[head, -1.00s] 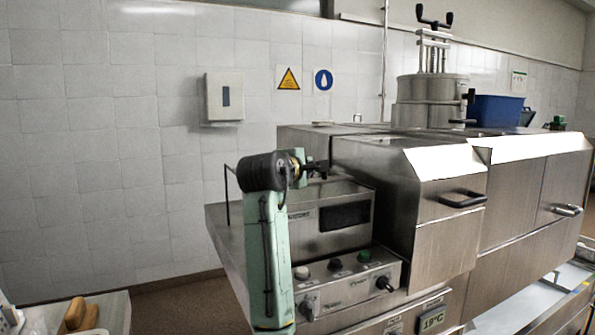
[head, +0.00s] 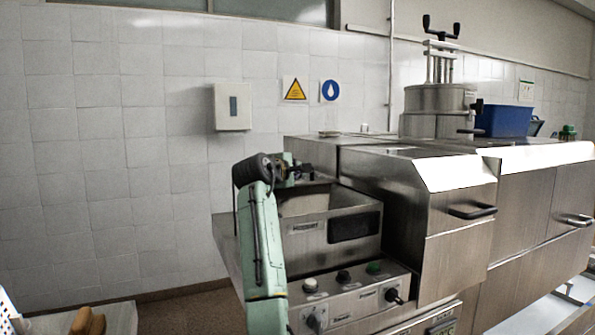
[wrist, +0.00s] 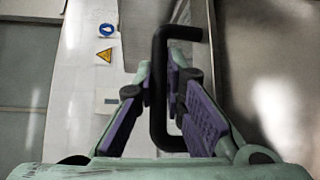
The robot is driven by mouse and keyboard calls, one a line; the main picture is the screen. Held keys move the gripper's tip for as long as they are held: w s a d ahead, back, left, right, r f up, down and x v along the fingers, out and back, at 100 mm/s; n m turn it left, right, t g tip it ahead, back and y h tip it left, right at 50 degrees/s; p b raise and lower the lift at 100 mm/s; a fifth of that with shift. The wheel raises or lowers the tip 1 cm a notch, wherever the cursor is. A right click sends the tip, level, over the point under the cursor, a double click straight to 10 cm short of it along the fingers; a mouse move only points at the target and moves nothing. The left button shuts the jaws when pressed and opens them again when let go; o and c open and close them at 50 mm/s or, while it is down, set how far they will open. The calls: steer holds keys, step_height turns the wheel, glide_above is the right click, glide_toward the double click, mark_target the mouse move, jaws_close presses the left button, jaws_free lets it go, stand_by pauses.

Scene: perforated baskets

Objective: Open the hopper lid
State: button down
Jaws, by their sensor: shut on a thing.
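The hopper (head: 306,249) is a steel box with a label and a dark window at the front left of the machine. A pale hollow shows at its top, so its lid appears raised. The lid itself is mostly hidden behind my arm in the head view and cannot be made out clearly. My gripper (head: 303,173) is above the hopper's back left part. In the wrist view, a black bar handle (wrist: 158,95) stands between the two purple-padded fingers of my gripper (wrist: 163,78), which is shut on it.
A control panel (head: 340,294) with knobs is below the hopper. A taller steel housing (head: 455,258) with a black handle stands close on the right. A steel cylinder (head: 437,99) and blue bin (head: 503,121) are behind.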

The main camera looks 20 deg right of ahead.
steer(key=shift+r, duration=0.1)
steer(key=c, duration=1.7)
jaws_free()
steer(key=shift+o, duration=0.2)
steer(key=shift+s, duration=0.1)
steer(key=v, duration=1.2)
